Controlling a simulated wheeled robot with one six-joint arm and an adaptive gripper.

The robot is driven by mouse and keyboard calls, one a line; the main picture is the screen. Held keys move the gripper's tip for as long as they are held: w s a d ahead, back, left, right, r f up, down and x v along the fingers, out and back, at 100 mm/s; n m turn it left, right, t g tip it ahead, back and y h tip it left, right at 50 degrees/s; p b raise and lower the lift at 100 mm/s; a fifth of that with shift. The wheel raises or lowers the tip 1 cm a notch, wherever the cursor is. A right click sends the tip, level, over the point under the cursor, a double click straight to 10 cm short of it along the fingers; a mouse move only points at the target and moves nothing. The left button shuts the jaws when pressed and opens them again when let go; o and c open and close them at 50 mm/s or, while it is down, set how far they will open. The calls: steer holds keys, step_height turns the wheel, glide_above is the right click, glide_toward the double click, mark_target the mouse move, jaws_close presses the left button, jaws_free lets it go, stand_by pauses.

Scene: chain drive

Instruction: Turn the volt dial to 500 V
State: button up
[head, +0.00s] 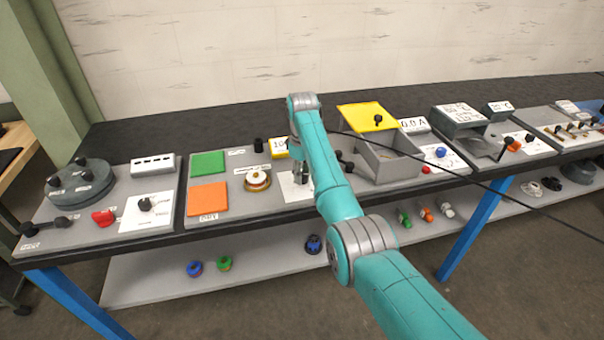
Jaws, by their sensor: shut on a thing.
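A white dial plate (290,193) lies on the grey panel left of the middle in the head view. My teal arm reaches over it from the lower right, and my gripper (299,179) points down at the plate. The gripper is shut on the volt dial, which is mostly hidden by the fingers and the arm. The dial's pointer and scale marks cannot be read. A yellow-framed display (279,147) stands behind the plate, partly covered by my arm; only the start of its number shows.
A brass round knob (257,181) sits just left of the dial plate, with green (208,162) and orange (208,198) squares further left. Right of my arm is an open grey box (392,165) with a raised yellow lid (367,117). A black cable hangs across the right side.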

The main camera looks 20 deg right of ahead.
steer(key=m, duration=0.4)
steer(key=shift+m, duration=0.3)
steer(key=shift+d+m, duration=0.1)
steer(key=shift+m, duration=2.2)
steer(key=o, duration=1.2)
steer(key=shift+c, duration=0.2)
steer(key=shift+r, duration=0.1)
steer(key=shift+r, duration=3.65)
steer(key=shift+c, duration=0.2)
